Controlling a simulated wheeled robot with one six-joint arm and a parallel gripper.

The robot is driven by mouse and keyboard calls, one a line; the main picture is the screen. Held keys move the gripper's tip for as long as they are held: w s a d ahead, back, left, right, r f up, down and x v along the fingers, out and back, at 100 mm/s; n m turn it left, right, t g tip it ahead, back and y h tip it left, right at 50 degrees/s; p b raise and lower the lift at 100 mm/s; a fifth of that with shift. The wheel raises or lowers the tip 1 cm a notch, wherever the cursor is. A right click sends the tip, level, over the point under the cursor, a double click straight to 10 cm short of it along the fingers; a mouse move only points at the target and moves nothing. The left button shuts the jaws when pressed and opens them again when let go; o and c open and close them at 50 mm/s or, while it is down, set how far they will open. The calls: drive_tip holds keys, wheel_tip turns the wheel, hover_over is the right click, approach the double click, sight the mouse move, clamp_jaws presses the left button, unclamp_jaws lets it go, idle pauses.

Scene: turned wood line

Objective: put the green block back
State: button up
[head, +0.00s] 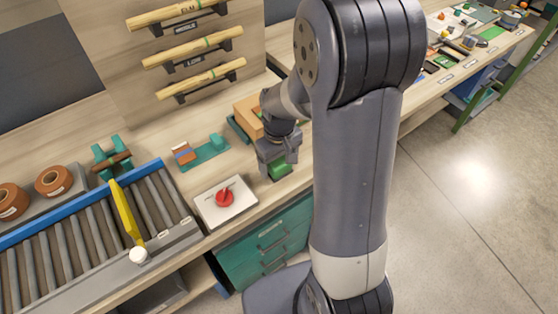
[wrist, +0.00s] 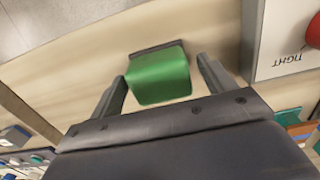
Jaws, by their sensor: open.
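A green block (head: 280,171) is on the wooden worktop near its front edge, below my gripper (head: 278,160) in the head view. In the wrist view the green block (wrist: 160,75) is between the two fingers of my gripper (wrist: 162,70). The fingers are open, one on each side of it. A narrow gap shows at the right finger; the left finger is very close, and I cannot tell whether it touches. A dark grey strip (wrist: 157,47) shows along the block's far side. In the head view my gripper partly hides the block.
A white panel with a red knob (head: 225,198) lies left of my gripper. A teal fixture (head: 207,153) and an orange-brown box (head: 249,115) are behind. A roller conveyor (head: 90,225) with a yellow bar (head: 126,211) is at left. Green drawers (head: 265,250) are below the worktop.

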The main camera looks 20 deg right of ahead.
sight(279, 160)
wheel_tip(279, 160, up, 12)
drive_tip(key=shift+r, duration=0.2)
idle(0.4)
drive_tip(key=shift+f, duration=0.1)
wheel_tip(279, 160, down, 12)
drive_tip(key=shift+f, duration=0.15)
wheel_tip(279, 160, up, 3)
drive_tip(key=shift+f, duration=0.15)
drive_tip(key=shift+r, duration=0.6)
